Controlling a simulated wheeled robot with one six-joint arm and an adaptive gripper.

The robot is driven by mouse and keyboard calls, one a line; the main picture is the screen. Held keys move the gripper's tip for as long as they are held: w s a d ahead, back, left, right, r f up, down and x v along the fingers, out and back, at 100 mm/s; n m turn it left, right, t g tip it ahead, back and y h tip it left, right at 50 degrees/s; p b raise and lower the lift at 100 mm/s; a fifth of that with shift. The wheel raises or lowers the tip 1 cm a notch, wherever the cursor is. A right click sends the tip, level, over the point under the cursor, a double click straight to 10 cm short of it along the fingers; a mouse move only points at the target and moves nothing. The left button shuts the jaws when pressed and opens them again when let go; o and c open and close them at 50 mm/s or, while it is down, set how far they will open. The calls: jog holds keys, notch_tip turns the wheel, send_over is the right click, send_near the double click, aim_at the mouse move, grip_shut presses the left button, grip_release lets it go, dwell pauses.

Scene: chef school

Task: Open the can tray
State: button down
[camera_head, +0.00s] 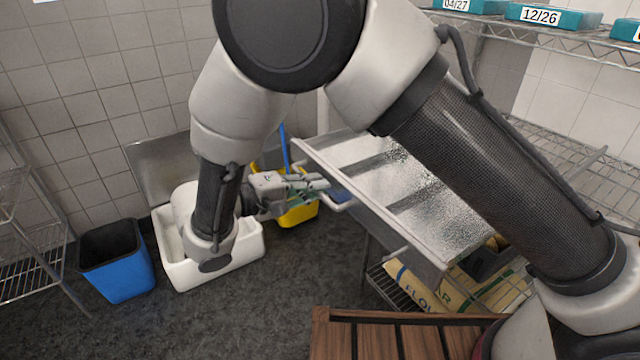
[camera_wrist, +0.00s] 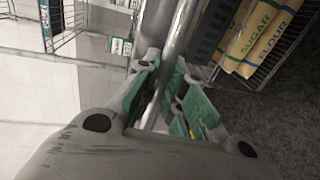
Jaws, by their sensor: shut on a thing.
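The can tray (camera_head: 400,180) is a shiny metal tray with several long channels, in the middle of the head view. A pale handle bar (camera_head: 343,206) shows at its near left edge. My gripper (camera_head: 318,188) is at that edge, reaching in from the left. In the wrist view its green-padded fingers (camera_wrist: 172,92) sit on either side of a metal bar (camera_wrist: 180,35), which looks like the tray's handle. They are shut on it. The exact contact is partly hidden by the fingers. My arm hides part of the tray's right side.
Sugar and flour bags (camera_head: 440,290) lie on a wire rack below the tray. A wooden slatted surface (camera_head: 380,340) is at the front. A blue bin (camera_head: 117,262), a white sink (camera_head: 245,250) and a yellow bucket (camera_head: 300,213) stand left. Dark floor between them is open.

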jog(key=c, duration=1.5)
grip_release()
jog(key=shift+a, duration=0.1)
jog(key=v, duration=1.2)
